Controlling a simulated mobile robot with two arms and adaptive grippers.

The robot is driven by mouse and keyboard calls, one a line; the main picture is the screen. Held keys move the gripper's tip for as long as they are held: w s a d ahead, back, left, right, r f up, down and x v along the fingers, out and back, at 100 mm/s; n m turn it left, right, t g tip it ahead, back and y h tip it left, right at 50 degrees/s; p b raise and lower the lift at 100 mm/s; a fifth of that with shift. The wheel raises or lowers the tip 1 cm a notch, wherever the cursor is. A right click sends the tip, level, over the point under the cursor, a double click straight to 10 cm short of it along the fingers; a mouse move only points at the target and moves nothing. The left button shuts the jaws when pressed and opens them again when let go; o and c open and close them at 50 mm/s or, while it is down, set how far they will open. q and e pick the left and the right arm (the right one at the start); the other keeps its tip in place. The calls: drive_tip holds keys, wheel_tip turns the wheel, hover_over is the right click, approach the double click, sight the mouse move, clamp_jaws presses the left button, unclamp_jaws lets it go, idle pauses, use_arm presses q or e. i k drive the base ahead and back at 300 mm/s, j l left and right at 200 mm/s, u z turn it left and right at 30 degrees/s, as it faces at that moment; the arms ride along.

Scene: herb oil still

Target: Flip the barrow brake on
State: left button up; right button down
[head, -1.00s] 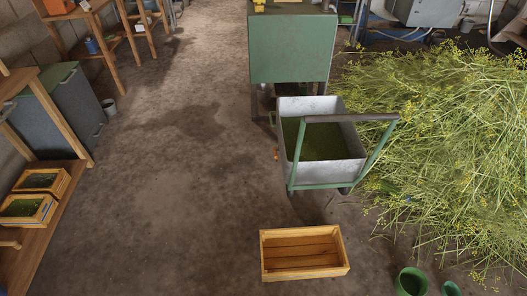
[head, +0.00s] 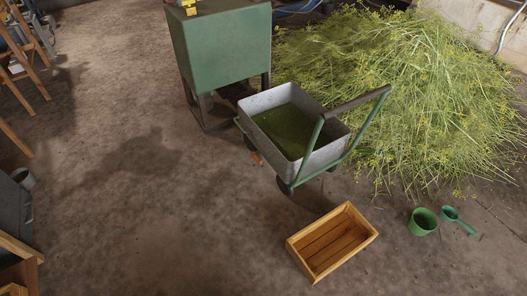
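The barrow (head: 330,153) stands on the floor near the middle of the head view. It has a grey metal tub with green material in it, a green frame, dark wheels and a dark handle bar (head: 357,101) at its right end. A small orange piece (head: 257,158) shows low on its near left side by a wheel; it may be the brake lever, but it is too small to tell its position. Neither of my grippers is in view.
A green machine (head: 222,50) stands right behind the barrow. A large heap of cut herbs (head: 400,90) lies to the right. An empty wooden crate (head: 332,241), a green pot (head: 422,222) and a green scoop (head: 456,220) are on the floor in front.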

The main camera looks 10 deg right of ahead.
sight(253, 155)
drive_tip(key=i+j+z, duration=0.3)
drive_tip(key=i+j, duration=0.2)
drive_tip(key=i+j+z, duration=0.15)
drive_tip(key=j, duration=0.3)
drive_tip(key=i+j+z, duration=0.15)
drive_tip(key=i+j, duration=0.15)
drive_tip(key=i+j+z, duration=0.15)
drive_tip(key=j, duration=0.3)
drive_tip(key=i+j+z, duration=0.15)
drive_tip(key=j, duration=0.25)
drive_tip(key=i+j, duration=0.25)
drive_tip(key=j, duration=0.15)
drive_tip(key=i+j+z, duration=0.1)
drive_tip(key=i+j, duration=0.15)
drive_tip(key=j, duration=0.2)
